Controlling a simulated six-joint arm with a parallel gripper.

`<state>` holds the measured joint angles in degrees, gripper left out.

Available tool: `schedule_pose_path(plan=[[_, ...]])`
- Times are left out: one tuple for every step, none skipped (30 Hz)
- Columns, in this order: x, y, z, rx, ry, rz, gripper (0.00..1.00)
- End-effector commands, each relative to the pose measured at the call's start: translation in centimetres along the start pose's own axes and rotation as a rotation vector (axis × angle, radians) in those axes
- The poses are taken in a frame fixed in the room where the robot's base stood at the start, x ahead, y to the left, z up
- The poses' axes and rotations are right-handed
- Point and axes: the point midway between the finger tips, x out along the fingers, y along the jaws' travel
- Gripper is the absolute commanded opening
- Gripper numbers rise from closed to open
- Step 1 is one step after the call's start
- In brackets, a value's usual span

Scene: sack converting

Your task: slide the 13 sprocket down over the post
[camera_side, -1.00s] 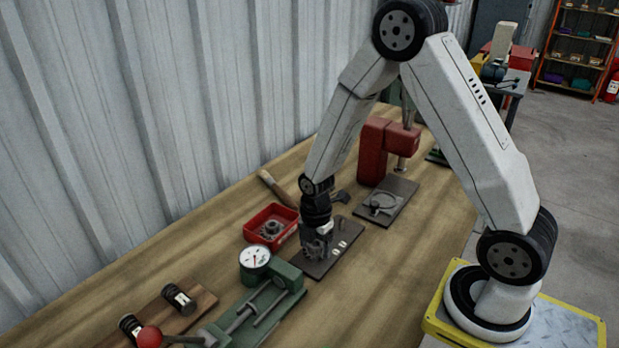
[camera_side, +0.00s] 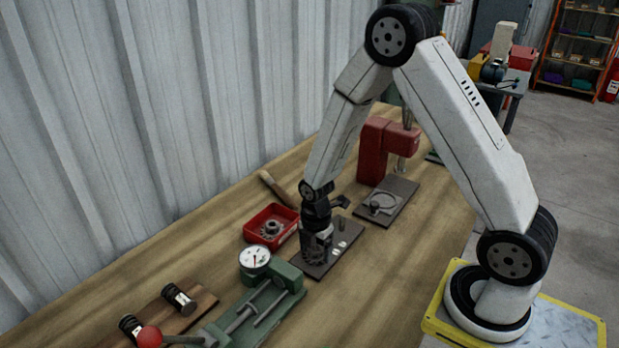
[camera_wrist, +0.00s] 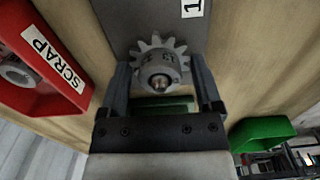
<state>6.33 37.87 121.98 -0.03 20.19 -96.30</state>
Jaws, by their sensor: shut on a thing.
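My gripper (camera_wrist: 163,88) is shut on a grey toothed sprocket (camera_wrist: 155,48), one finger on each side of its hub. The hub marking looks like 13 but is blurred. The post's lower part is hidden.
A red scrap tray (camera_side: 252,238) holding a gear stands close at the left. A red press (camera_side: 374,150) stands behind, with a second plate (camera_side: 398,190). Bare wood lies to the right.

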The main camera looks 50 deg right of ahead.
Motion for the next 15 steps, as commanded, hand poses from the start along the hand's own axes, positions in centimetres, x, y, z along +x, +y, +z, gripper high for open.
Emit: schedule_pose_path(plan=[[0.04, 0.04, 0.0, 0.0, 0.0, 0.001, 0.12], [0.07, 0.05, 0.01, 0.0, 0.0, 0.001, 0.12], [0.1, 0.05, 0.0, 0.0, 0.0, 0.002, 0.12], [0.12, 0.05, 0.01, 0.0, 0.0, 0.002, 0.12], [0.13, 0.05, 0.0, 0.0, 0.0, 0.002, 0.12], [0.14, 0.06, 0.01, 0.0, 0.0, 0.002, 0.12], [0.14, 0.06, 0.01, 0.0, 0.0, 0.002, 0.12], [0.14, 0.06, 0.01, 0.0, 0.0, 0.002, 0.12], [0.14, 0.06, 0.01, 0.0, 0.0, 0.002, 0.12], [0.14, 0.06, 0.01, 0.0, 0.0, 0.002, 0.12], [0.14, 0.06, 0.01, 0.0, 0.0, 0.002, 0.12], [0.14, 0.06, 0.01, 0.0, 0.0, 0.002, 0.12], [0.14, 0.05, 0.01, 0.0, 0.0, 0.002, 0.12], [0.14, 0.05, 0.0, 0.0, 0.0, 0.002, 0.89], [0.14, 0.05, 0.01, 0.0, 0.0, 0.002, 1.0]])
